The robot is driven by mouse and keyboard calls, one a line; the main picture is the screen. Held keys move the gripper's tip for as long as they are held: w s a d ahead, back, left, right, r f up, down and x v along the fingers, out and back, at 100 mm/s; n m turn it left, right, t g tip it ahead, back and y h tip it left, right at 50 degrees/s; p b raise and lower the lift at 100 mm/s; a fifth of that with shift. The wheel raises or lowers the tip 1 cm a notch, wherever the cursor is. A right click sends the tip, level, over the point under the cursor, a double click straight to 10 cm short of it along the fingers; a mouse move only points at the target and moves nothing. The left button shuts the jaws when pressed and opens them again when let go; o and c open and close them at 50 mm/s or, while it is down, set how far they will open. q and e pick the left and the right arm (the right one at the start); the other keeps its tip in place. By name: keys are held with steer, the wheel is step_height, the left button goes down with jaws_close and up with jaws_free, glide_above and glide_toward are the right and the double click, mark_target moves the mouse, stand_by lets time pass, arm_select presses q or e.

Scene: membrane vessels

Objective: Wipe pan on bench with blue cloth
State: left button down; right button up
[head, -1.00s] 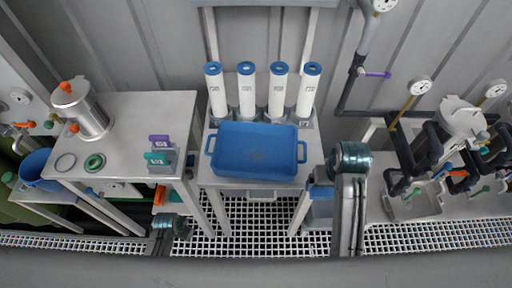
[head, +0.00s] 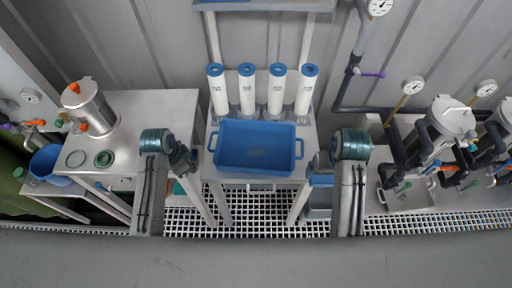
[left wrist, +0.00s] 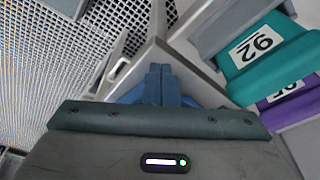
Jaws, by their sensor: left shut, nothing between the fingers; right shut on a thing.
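The blue pan (head: 228,163) lies on the bench (head: 212,172) in the middle of the head view, a handle at each end. A faint dark patch shows on its floor. My right gripper (head: 319,172) is right of the bench, apart from the pan. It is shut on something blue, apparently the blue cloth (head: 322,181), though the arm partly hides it. My left gripper (head: 190,160) is left of the pan, by the left table's edge. In the left wrist view its blue fingers (left wrist: 162,85) are shut together with nothing between them.
Several white filter cartridges (head: 248,92) stand behind the pan. The left table holds a steel vessel (head: 90,108) and rings. A teal block (left wrist: 265,62) and a purple block (left wrist: 290,92) are close to my left gripper. Piping and vessels (head: 445,125) stand at right.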

arm_select(q)
steer(key=w+d+r+m, duration=0.1)
steer(key=w+m, duration=0.1)
steer(key=w, duration=0.2)
steer(key=w+d+r+m+g+h, duration=0.1)
steer(key=w+d+m, duration=0.1)
steer(key=w, duration=0.2)
steer(key=w+d+r+m, duration=0.1)
steer(key=w+d+m, duration=0.1)
steer(key=w+m, duration=0.1)
steer(key=shift+w+h, duration=0.4)
steer(key=shift+w, duration=0.4)
arm_select(e)
steer(key=shift+w, duration=0.1)
arm_select(q)
steer(key=shift+s+f+b, duration=0.1)
steer(key=shift+f+b, duration=0.65)
steer(key=shift+b, duration=0.1)
arm_select(e)
steer(key=shift+f, duration=0.85)
arm_select(q)
step_height(320, 180, down, 4)
steer(key=b, duration=0.3)
steer(key=shift+r+b, duration=0.25)
steer(key=shift+b, duration=0.05)
arm_select(e)
step_height(320, 180, down, 4)
steer(key=shift+r, duration=0.2)
